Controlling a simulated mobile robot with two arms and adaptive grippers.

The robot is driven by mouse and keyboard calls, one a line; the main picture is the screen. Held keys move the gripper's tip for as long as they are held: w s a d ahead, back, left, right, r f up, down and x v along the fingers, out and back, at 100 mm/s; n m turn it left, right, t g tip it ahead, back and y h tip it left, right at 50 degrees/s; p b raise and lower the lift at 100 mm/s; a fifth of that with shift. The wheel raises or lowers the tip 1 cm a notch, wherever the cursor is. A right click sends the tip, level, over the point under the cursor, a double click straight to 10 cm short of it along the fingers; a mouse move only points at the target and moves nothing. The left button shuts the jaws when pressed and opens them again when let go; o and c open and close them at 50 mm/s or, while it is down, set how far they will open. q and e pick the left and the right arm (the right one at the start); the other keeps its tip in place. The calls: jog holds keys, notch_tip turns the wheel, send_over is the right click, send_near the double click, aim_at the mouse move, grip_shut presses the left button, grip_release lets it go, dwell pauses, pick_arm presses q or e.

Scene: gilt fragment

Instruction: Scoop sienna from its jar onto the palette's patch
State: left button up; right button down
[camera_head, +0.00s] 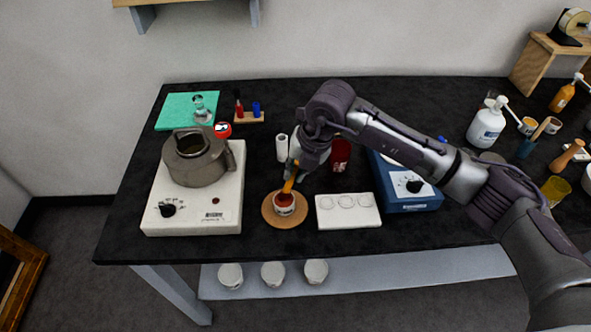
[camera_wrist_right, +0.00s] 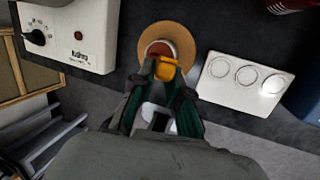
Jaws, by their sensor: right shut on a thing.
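A small white jar (camera_head: 284,203) with reddish-brown sienna stands on a round cork mat (camera_head: 270,214). It also shows in the right wrist view (camera_wrist_right: 150,48). My right gripper (camera_head: 293,168) is above the jar, shut on an orange scoop (camera_head: 288,185). The scoop points down at the jar; its lower end appears to be in or just over the mouth, and I cannot tell which. The scoop also shows between the fingers in the wrist view (camera_wrist_right: 165,69). The white palette (camera_head: 348,220), with several round patches in a row, lies right of the jar. My left gripper is out of view.
A hot plate (camera_head: 193,220) with a grey pot (camera_head: 196,160) stands left of the jar. A blue device (camera_head: 405,193) is right behind the palette. A white cylinder (camera_head: 282,148) and a dark red container (camera_head: 341,155) stand behind the gripper. Bottles and cups crowd the right end.

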notch_tip(320, 180, up, 7)
jog(key=p, duration=0.3)
dwell(0.7)
dwell(0.6)
